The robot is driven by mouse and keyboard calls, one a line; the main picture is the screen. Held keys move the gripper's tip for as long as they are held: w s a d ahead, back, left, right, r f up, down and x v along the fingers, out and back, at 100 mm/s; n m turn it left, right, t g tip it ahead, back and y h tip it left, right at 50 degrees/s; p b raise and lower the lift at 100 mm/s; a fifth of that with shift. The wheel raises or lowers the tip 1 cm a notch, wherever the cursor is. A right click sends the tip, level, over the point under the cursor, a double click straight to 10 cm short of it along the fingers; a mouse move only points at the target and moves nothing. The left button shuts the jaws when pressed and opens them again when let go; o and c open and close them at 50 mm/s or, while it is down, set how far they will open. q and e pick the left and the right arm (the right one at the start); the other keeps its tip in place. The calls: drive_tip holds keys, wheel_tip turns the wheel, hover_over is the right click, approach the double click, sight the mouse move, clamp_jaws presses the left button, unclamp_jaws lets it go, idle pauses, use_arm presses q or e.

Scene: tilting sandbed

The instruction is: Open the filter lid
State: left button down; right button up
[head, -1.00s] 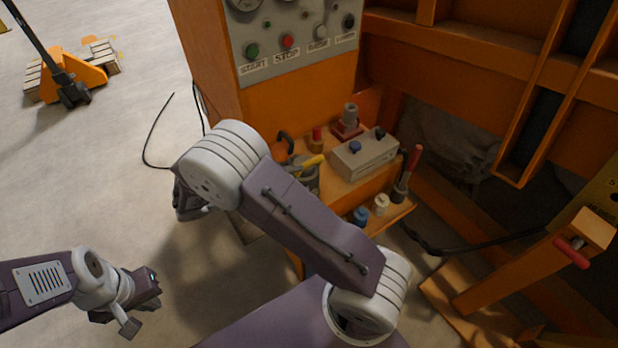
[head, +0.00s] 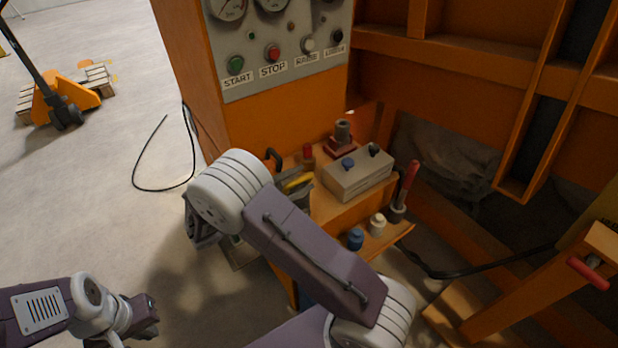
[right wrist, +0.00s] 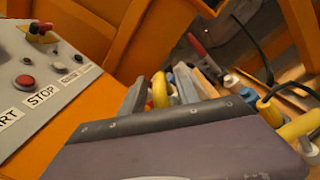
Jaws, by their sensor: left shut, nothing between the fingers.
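I cannot make out for certain which part is the filter lid. A grey box (head: 352,183) with a blue knob and a black knob on top sits on the orange shelf in the head view. My left gripper (head: 150,312) is low at the left, shut and empty, over the floor and apart from the shelf. In the right wrist view, grey pieces around a yellow part (right wrist: 160,90) stand beyond my purple arm housing.
A control panel (head: 285,75) with a green and a red button stands above the shelf. A red-handled lever (head: 409,185), a white cap (head: 377,224) and a blue cap (head: 355,238) are at the shelf's right. A black cable (head: 465,273) runs right. Open floor lies left.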

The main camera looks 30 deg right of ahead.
drive_tip(key=shift+w+d, duration=0.15)
drive_tip(key=shift+d, duration=1.3)
clamp_jaws()
drive_tip(key=shift+r, duration=0.1)
